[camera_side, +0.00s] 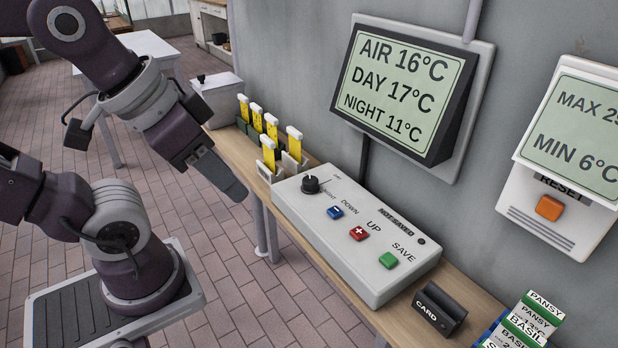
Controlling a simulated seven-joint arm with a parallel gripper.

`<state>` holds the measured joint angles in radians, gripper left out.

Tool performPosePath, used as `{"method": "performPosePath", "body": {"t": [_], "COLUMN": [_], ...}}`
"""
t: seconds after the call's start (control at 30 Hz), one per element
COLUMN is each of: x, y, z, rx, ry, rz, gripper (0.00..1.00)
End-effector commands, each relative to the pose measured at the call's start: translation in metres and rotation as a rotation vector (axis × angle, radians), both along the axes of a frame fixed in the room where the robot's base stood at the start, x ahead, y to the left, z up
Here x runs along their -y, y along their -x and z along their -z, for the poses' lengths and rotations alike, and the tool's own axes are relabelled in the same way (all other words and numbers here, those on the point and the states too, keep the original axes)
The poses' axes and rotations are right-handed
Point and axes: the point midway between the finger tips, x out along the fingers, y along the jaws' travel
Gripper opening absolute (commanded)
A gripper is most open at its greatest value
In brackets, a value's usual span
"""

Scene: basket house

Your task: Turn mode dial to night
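The mode dial (311,184) is a black knob at the left end of a light grey control box (345,262) on the wooden shelf. A pointer line runs from the knob, with small labels around it; one seems to end in "NIGHT", but they are too small to read surely. The box also has a blue DOWN button (335,212), a red UP button (358,233) and a green SAVE button (389,260). My gripper (236,191) is left of the dial, apart from it. Its fingers look close together, but their gap is hidden.
A wall display (405,88) reads AIR 16°C, DAY 17°C, NIGHT 11°C. Yellow-tagged items (257,117) stand left of the box. A dark CARD holder (439,307) and seed packets (525,322) are at the right. A MAX/MIN unit (560,165) has an orange RESET button.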

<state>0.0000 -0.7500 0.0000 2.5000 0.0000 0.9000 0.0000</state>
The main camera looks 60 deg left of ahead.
Motion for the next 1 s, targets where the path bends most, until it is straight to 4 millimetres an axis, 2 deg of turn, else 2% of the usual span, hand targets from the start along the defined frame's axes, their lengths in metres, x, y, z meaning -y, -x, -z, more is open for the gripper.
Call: {"method": "performPosePath", "body": {"t": [0.03,0.07,0.17,0.27,0.3,0.4,0.5,0.6,1.0], "x": [0.0,-0.002,-0.015,-0.038,-0.047,-0.065,-0.075,-0.081,-0.098], "y": [-0.001,-0.003,-0.031,-0.081,-0.102,-0.147,-0.176,-0.189,-0.207], "z": [0.0,0.0,0.001,0.012,0.02,0.046,0.069,0.083,0.144], "rx": [-0.001,-0.006,-0.045,-0.085,-0.093,-0.101,-0.098,-0.095,-0.095], "ry": [0.0,0.0,-0.001,-0.003,-0.001,0.009,0.024,0.035,0.038], "rz": [-0.004,-0.017,-0.145,-0.357,-0.438,-0.609,-0.719,-0.774,-0.785], "gripper": [0.46,0.52,0.54,0.54,0.54,0.54,0.54,0.54,0.54]}}
